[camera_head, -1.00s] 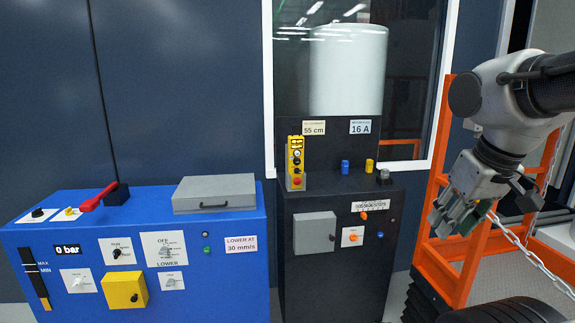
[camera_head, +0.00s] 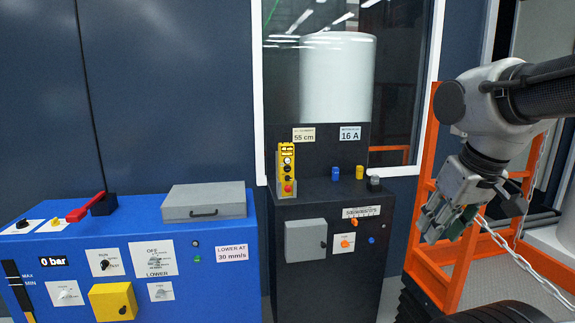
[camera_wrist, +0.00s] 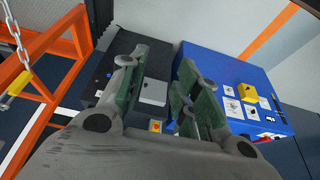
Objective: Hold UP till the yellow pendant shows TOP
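The yellow pendant (camera_head: 287,170) stands upright on top of the black cabinet (camera_head: 325,225), at its left end. It has a small display at the top, dark and light buttons, and a red button low down. The display text is too small to read. My gripper (camera_head: 440,222) is in the air to the right of the cabinet, well apart from the pendant. In the wrist view my gripper (camera_wrist: 160,95) has its green-padded fingers spread with nothing between them. A white tank (camera_head: 337,80) shows behind the window.
A blue console (camera_head: 228,290) with a red lever (camera_head: 85,208) and a grey lid stands at the left. Signs read 55 cm (camera_head: 304,134) and 16 A (camera_head: 350,133). An orange rail frame (camera_head: 425,175) with a chain stands at the right, close to my arm.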

